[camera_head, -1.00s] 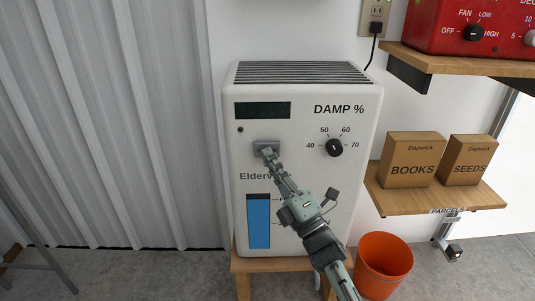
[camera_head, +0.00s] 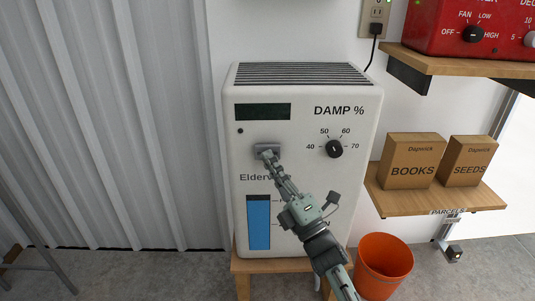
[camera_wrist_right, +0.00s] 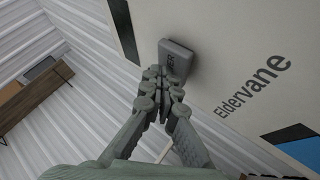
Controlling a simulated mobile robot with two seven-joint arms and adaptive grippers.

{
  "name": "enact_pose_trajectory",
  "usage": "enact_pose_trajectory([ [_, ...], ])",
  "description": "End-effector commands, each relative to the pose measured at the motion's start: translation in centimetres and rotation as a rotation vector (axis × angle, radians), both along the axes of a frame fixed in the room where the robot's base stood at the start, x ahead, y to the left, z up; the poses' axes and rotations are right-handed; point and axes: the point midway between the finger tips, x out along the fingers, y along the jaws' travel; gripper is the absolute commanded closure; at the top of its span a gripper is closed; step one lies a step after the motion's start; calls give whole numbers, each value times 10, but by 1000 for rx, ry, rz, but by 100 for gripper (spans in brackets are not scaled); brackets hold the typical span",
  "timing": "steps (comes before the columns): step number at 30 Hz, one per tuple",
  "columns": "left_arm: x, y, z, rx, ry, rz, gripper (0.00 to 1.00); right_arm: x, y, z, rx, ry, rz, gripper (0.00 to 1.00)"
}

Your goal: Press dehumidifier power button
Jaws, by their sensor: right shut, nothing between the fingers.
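The dehumidifier (camera_head: 306,182) is a white box with a vented top, standing on a wooden stand. Its grey power button (camera_head: 266,147) is a small raised block under the dark display (camera_head: 262,111). My right gripper (camera_head: 267,156) is shut and empty, its fingertips at the lower edge of the button. In the right wrist view the button (camera_wrist_right: 180,56) stands out from the panel, part of its lettering showing. There the shut fingertips (camera_wrist_right: 155,76) overlap the button's lower left end; I cannot tell whether they touch it. The display shows no readable figures. My left gripper is out of view.
A black damp dial (camera_head: 334,148) sits right of the button. An orange bucket (camera_head: 383,262) stands on the floor at right. Two cartons rest on a wooden shelf (camera_head: 440,203). A corrugated wall (camera_head: 110,120) is at left.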

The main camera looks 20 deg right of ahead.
Motion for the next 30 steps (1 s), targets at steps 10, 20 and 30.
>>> enact_pose_trajectory([
  [10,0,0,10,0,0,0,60,-34,10,0,0,2,0,100],
  [20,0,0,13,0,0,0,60,-54,16,0,1,1,0,100],
  [30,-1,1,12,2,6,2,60,-52,10,-4,24,40,-9,100],
])
